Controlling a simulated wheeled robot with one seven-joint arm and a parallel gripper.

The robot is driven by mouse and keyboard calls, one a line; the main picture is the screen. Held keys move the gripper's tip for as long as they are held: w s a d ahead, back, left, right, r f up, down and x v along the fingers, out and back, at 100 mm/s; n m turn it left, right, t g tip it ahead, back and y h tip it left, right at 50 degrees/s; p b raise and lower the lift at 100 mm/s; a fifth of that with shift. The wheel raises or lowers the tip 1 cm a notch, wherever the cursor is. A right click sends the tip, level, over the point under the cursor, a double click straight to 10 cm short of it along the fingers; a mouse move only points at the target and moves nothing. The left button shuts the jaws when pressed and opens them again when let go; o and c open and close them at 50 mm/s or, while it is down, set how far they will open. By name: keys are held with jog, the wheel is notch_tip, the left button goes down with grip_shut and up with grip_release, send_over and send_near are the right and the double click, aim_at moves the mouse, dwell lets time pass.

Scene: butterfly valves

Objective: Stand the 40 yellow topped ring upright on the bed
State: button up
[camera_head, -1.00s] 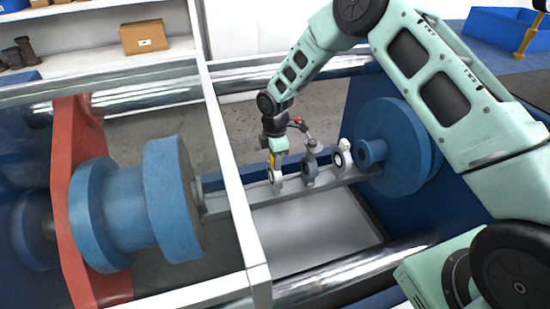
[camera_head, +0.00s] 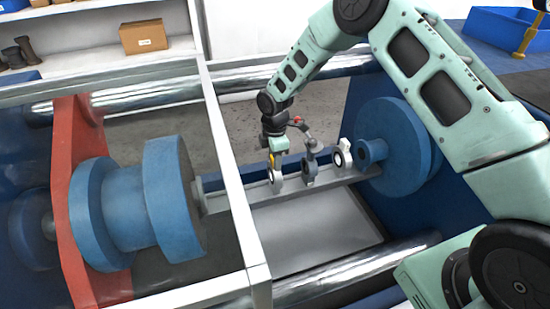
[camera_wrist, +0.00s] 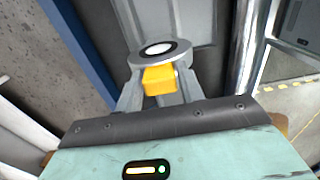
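The ring with the yellow top (camera_wrist: 160,80) is grey with a pale centre in the wrist view. The fingers of my gripper (camera_wrist: 159,78) lie close on either side of its yellow block; I cannot tell whether they press on it. In the head view, the ring (camera_head: 275,178) is at the near end of the row on the narrow grey bed (camera_head: 240,200) and looks upright. My gripper (camera_head: 272,160) comes down on it from above. Contact between the ring's underside and the bed is not clear.
A grey valve with a red-tipped lever (camera_head: 310,165) and a white ring (camera_head: 342,155) stand to the right on the same bed. Blue flanges (camera_head: 172,200) (camera_head: 405,150) flank the space. A white frame post (camera_head: 228,165) stands to the left, and a steel bar (camera_head: 350,270) runs in front.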

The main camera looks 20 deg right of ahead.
jog(key=o, duration=0.5)
jog(key=shift+o, duration=0.2)
notch_tip(320, 180, up, 17)
jog(key=b, duration=0.2)
jog(key=shift+r, duration=0.2)
dwell(0.3)
